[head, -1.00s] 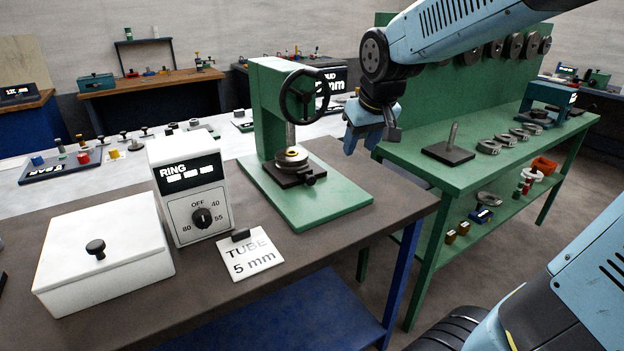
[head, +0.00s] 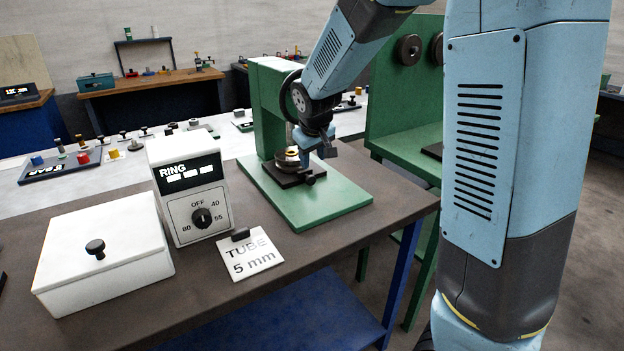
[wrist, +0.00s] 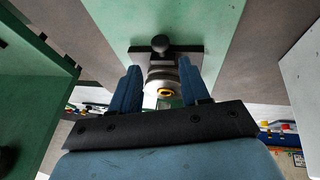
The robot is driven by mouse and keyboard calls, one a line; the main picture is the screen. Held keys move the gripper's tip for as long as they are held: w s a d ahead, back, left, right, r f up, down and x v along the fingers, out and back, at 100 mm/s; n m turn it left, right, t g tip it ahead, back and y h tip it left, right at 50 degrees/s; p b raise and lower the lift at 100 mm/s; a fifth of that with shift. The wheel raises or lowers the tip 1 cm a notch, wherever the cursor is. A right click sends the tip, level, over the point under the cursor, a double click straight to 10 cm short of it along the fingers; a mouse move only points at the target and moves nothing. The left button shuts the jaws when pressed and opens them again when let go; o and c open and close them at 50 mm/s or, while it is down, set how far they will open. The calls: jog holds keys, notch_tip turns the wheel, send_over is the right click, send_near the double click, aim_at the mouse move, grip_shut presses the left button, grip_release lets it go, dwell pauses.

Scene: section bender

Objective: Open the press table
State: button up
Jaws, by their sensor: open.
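The green press (head: 272,105) stands on its green base plate (head: 335,197) on the dark bench. Its press table is a small black plate (head: 287,178) low at the front, with a dark knob (head: 309,180) on its front edge. A round steel piece with a brass-coloured centre (head: 287,158) sits on the plate. My gripper (head: 316,152) is just above the plate, close to the steel piece. In the wrist view my gripper (wrist: 160,88) is open, its blue fingers on either side of the steel piece (wrist: 164,88). The knob (wrist: 160,43) shows beyond the fingertips. I cannot tell whether the fingers touch anything.
The press's black handwheel (head: 290,95) is partly hidden behind my arm. Left of the press are the RING control box (head: 190,190), a white lidded box (head: 100,255) and a TUBE 5 mm card (head: 250,255). A green bench (head: 405,150) stands right, partly hidden by my arm.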

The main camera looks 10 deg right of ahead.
aim_at(312, 181)
jog(key=x, duration=1.1)
grip_shut()
dwell(0.3)
